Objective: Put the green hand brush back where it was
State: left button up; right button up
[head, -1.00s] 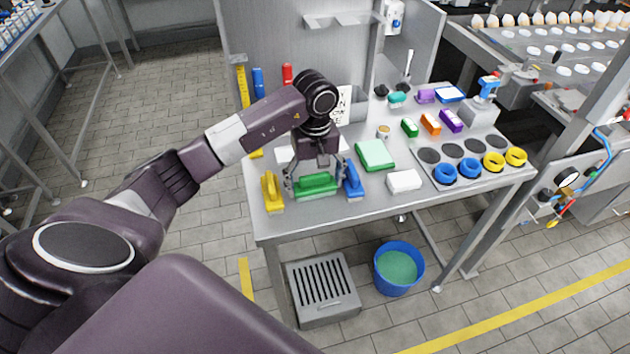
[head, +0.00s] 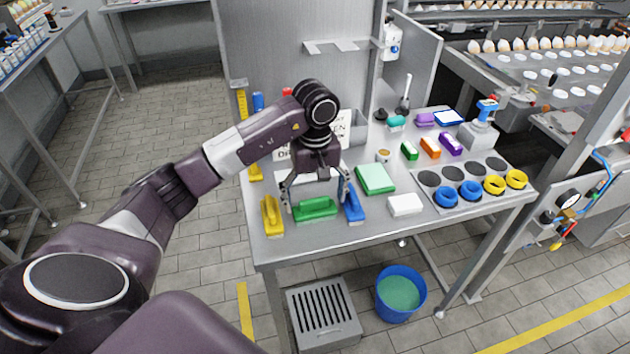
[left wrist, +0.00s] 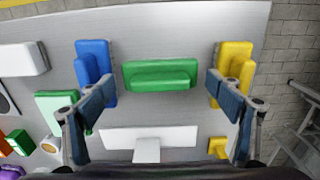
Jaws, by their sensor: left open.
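The green hand brush (head: 315,209) lies on the metal table between the yellow brush (head: 271,215) and the blue brush (head: 353,203). My left gripper (head: 316,203) is over it, open and empty, with its fingers spread towards the brush's two ends. In the left wrist view the green brush (left wrist: 160,76) lies crosswise beyond the open fingers (left wrist: 160,92), apart from both. There the blue brush (left wrist: 96,70) is left of it and the yellow brush (left wrist: 232,70) right. My right gripper is not in view.
A green-topped block (head: 375,178) and a white block (head: 405,205) lie right of the blue brush. Farther right are small coloured brushes and a plate (head: 470,175) with blue and yellow rings. A white sign (head: 345,130) stands behind my gripper.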

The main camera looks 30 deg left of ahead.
aim_at(315, 200)
pick_arm(q)
notch_tip(315, 200, up, 8)
jog(key=shift+w+f+b, duration=0.1)
jog(key=shift+f+b, duration=0.05)
jog(key=shift+b, duration=0.5)
jog(key=shift+r, duration=0.65)
